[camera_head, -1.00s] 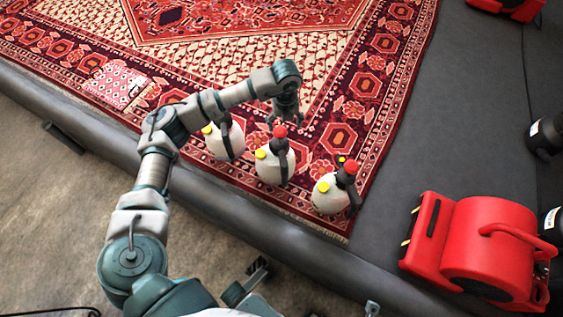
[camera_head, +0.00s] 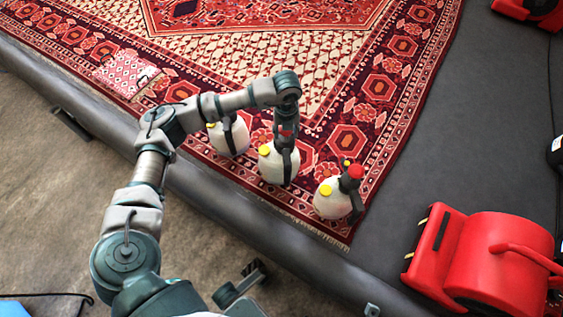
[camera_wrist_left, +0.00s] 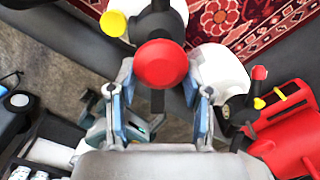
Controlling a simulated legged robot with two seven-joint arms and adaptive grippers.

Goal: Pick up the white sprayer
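Three white sprayers with yellow caps and dark handles stand in a row on the rug's near border: a left one (camera_head: 228,138), a middle one (camera_head: 279,164) and a right one (camera_head: 331,199). My left gripper (camera_head: 286,130) is directly over the middle sprayer, hiding part of its top.
The patterned red rug (camera_head: 330,60) lies on a dark grey mat (camera_head: 480,130) with a raised near edge. A red blower (camera_head: 490,260) stands at the right. The neighbouring sprayers stand close on both sides of the middle one.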

